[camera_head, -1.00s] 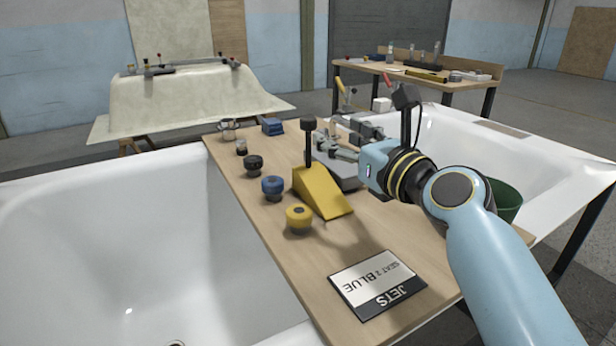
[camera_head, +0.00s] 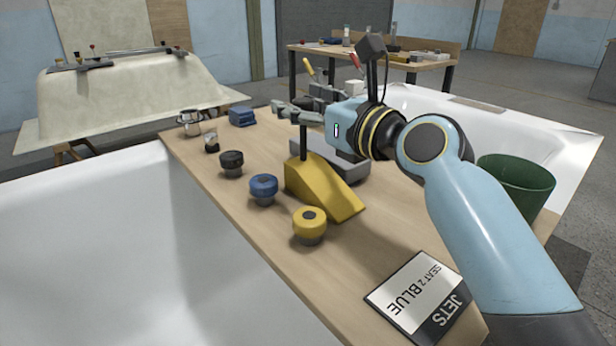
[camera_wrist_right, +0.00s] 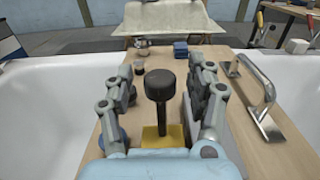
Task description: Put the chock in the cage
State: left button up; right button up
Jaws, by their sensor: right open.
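The chock (camera_head: 322,188) is a yellow wedge with a black upright handle, standing on the wooden board. In the right wrist view its black knob (camera_wrist_right: 160,86) rises between my fingers, with some yellow (camera_wrist_right: 163,136) below. My right gripper (camera_head: 292,112) is open at the handle's top, hiding part of the knob in the head view. In the wrist view the fingers of my right gripper (camera_wrist_right: 163,78) stand apart on either side of the knob, with gaps. My left gripper is out of view.
A yellow knob (camera_head: 310,224), a blue knob (camera_head: 263,188) and a black knob (camera_head: 231,163) line the board's left side. A blue block (camera_head: 242,116) sits at the far end. White tubs flank the board.

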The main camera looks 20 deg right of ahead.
grip_shut()
dwell(0.3)
dwell(0.6)
